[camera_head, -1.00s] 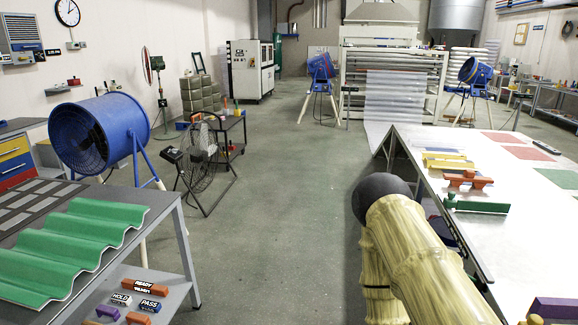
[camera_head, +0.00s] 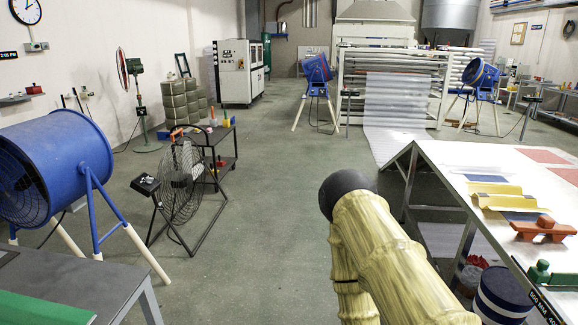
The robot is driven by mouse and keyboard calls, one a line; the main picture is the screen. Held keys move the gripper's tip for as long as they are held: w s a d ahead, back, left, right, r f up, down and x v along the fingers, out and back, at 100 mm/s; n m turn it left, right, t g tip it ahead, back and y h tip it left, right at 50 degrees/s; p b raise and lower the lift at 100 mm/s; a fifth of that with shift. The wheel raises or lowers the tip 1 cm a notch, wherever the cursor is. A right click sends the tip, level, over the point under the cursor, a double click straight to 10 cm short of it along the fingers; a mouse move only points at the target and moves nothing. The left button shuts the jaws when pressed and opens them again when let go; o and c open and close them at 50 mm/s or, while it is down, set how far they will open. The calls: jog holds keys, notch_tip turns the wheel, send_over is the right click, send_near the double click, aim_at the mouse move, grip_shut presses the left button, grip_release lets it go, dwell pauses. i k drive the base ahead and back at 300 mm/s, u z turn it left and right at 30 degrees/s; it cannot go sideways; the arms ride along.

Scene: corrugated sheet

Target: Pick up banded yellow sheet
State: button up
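A yellow corrugated sheet (camera_head: 507,202) lies on the white table at the right, partly over a blue patch. A narrow grey strip crosses it, but I cannot make out its banding clearly. My pale yellow arm crosses the lower middle of the view, left of the table, with its dark rounded joint apart from the sheet. My gripper is not in view.
The white table (camera_head: 446,162) has a red-brown handled block (camera_head: 543,229) and a green one (camera_head: 545,273). A blue-and-white drum (camera_head: 502,297) stands under it. A blue fan (camera_head: 48,175), black fan (camera_head: 180,180) and grey bench (camera_head: 75,282) stand left. The middle floor is clear.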

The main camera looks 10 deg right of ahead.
aim_at(493, 196)
jog(key=z, duration=0.5)
jog(key=i, duration=1.6)
jog(key=z, duration=0.8)
